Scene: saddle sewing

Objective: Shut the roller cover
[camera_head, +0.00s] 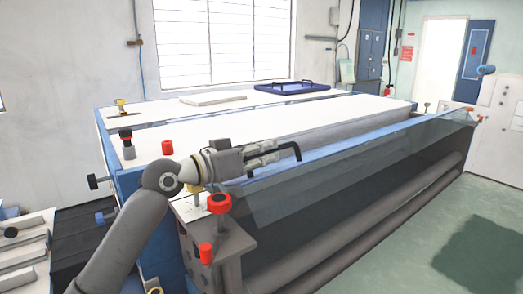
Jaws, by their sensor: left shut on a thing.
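The roller cover (335,195) is a long, see-through smoky panel with a blue upper edge along the front of the machine. Grey rollers (400,213) show through and below it. A bent black handle (293,147) is at its near left end. My left gripper (272,152) reaches in from the left and is shut on the black handle; the fingers partly hide the grip. I cannot tell how far the cover stands from its frame. My right gripper is not in view.
A post with red knobs (219,203) stands just below my left wrist, close to the arm. A white table top (260,125) lies behind the cover, with a blue tray (292,87) at the back. Green floor (430,240) at the right is clear.

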